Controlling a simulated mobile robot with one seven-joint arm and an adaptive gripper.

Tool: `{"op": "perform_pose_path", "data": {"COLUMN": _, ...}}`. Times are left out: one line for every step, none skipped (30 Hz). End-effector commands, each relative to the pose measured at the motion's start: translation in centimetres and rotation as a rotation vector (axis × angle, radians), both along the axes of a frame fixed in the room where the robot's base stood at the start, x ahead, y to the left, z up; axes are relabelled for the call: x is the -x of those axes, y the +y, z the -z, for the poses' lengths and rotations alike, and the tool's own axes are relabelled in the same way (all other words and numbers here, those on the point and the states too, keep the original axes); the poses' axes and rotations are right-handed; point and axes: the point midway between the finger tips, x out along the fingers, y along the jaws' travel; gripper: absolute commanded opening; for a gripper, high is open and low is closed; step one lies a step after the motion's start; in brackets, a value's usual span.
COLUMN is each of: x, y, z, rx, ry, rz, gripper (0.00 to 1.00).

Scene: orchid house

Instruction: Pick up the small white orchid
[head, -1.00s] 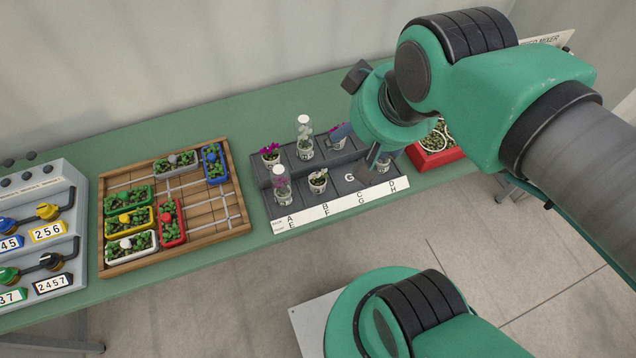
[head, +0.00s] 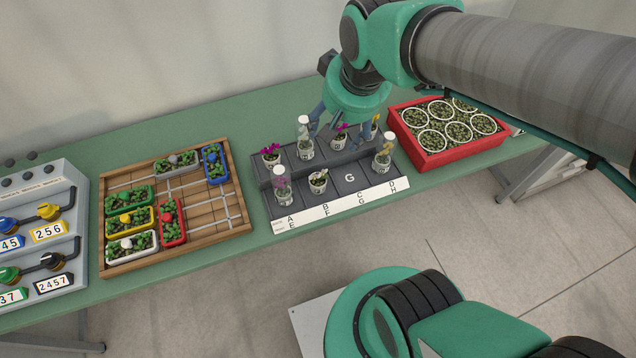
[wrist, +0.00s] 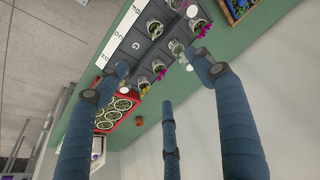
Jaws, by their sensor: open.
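A small white orchid (head: 318,179) stands upright in a pale pot in the front row of the dark stepped tray (head: 350,204), at F. It also shows in the wrist view (wrist: 155,27). Another pale plant in a tall clear sleeve (head: 304,136) stands behind it at B; its flower is hard to make out. My gripper (head: 346,118) is open and empty above the back row, behind and to the right of the small white orchid. In the wrist view its blue fingers (wrist: 163,74) are spread wide, apart from the white orchid.
Magenta orchids stand at A (head: 271,154) and C (head: 340,136). A sleeved pink one (head: 282,186) is at E and a sleeved yellow one (head: 383,156) at H. Place G (head: 350,178) is empty. A red crate (head: 455,158) is right; a wooden planter board (head: 205,226) is left.

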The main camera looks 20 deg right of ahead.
Motion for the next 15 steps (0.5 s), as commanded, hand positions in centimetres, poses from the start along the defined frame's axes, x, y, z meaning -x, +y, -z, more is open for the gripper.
{"op": "perform_pose_path", "data": {"x": -0.9, "y": 0.0, "z": 1.1, "rx": -0.004, "ry": 0.023, "rz": 0.011, "gripper": 0.67}}
{"op": "perform_pose_path", "data": {"x": -1.4, "y": 0.0, "z": 1.6, "rx": -0.007, "ry": 0.032, "rz": 0.02, "gripper": 0.67}}
{"op": "perform_pose_path", "data": {"x": -2.1, "y": 0.0, "z": 2.3, "rx": -0.009, "ry": 0.044, "rz": 0.029, "gripper": 0.67}}
{"op": "perform_pose_path", "data": {"x": -2.5, "y": 0.0, "z": 3.0, "rx": -0.012, "ry": 0.057, "rz": 0.036, "gripper": 0.67}}
{"op": "perform_pose_path", "data": {"x": -3.0, "y": 0.0, "z": 3.5, "rx": -0.014, "ry": 0.066, "rz": 0.044, "gripper": 0.67}}
{"op": "perform_pose_path", "data": {"x": -3.7, "y": 0.0, "z": 4.3, "rx": -0.017, "ry": 0.077, "rz": 0.054, "gripper": 0.67}}
{"op": "perform_pose_path", "data": {"x": -4.2, "y": 0.0, "z": 5.0, "rx": -0.019, "ry": 0.088, "rz": 0.061, "gripper": 0.67}}
{"op": "perform_pose_path", "data": {"x": -4.6, "y": 0.0, "z": 5.6, "rx": -0.021, "ry": 0.098, "rz": 0.069, "gripper": 0.67}}
{"op": "perform_pose_path", "data": {"x": -5.2, "y": 0.0, "z": 6.5, "rx": -0.024, "ry": 0.111, "rz": 0.08, "gripper": 0.67}}
{"op": "perform_pose_path", "data": {"x": -5.6, "y": 0.0, "z": 7.1, "rx": -0.026, "ry": 0.119, "rz": 0.087, "gripper": 0.67}}
{"op": "perform_pose_path", "data": {"x": -6.0, "y": 0.0, "z": 7.9, "rx": -0.028, "ry": 0.13, "rz": 0.094, "gripper": 0.67}}
{"op": "perform_pose_path", "data": {"x": -6.5, "y": 0.0, "z": 8.8, "rx": -0.03, "ry": 0.143, "rz": 0.104, "gripper": 0.67}}
{"op": "perform_pose_path", "data": {"x": -6.9, "y": 0.0, "z": 9.5, "rx": -0.032, "ry": 0.152, "rz": 0.113, "gripper": 0.67}}
{"op": "perform_pose_path", "data": {"x": -7.3, "y": 0.0, "z": 10.2, "rx": -0.032, "ry": 0.162, "rz": 0.12, "gripper": 0.67}}
{"op": "perform_pose_path", "data": {"x": -7.7, "y": -0.1, "z": 11.2, "rx": -0.034, "ry": 0.174, "rz": 0.13, "gripper": 0.67}}
